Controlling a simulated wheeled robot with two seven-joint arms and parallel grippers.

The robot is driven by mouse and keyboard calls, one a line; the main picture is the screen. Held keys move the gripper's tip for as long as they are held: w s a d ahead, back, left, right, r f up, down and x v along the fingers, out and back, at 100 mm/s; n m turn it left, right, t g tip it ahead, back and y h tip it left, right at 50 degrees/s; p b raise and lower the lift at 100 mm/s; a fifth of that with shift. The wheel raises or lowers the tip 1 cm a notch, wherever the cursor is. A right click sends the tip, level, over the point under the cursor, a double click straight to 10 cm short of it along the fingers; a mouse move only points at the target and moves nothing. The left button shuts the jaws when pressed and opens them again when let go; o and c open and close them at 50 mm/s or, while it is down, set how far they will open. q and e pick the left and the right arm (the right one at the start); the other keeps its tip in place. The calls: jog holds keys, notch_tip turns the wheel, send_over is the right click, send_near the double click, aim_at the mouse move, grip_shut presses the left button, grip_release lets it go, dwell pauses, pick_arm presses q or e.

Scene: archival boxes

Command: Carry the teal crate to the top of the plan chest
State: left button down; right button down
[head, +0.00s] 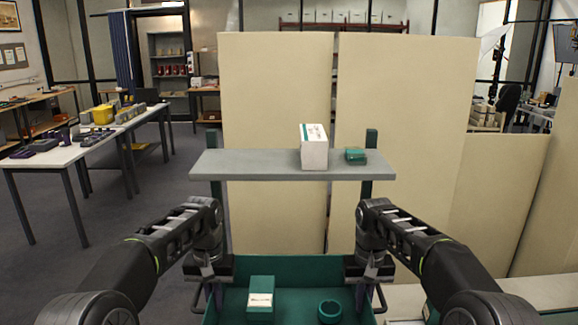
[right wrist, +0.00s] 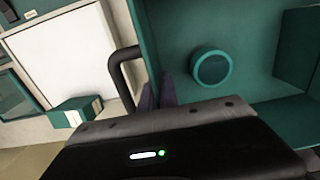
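The teal crate (head: 290,264) is at the bottom centre of the head view, its near part cut off. It holds a teal box with a pale label (head: 261,298) and a round teal container (head: 330,312). My left gripper (head: 212,294) is at its left wall and my right gripper (head: 360,296) at its right wall, each just inside a dark side handle. In the right wrist view the purple fingers (right wrist: 157,93) are close together at the crate wall, beside the handle (right wrist: 118,62). Whether they pinch the wall is unclear. I cannot clearly identify the plan chest.
A pale surface (head: 540,292) lies low at right. A cluttered table (head: 50,158) and open floor are left.

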aim_at(368, 299)
pick_arm(q)
jog(key=shift+r, duration=0.2)
pick_arm(e)
jog(key=shift+r, duration=0.2)
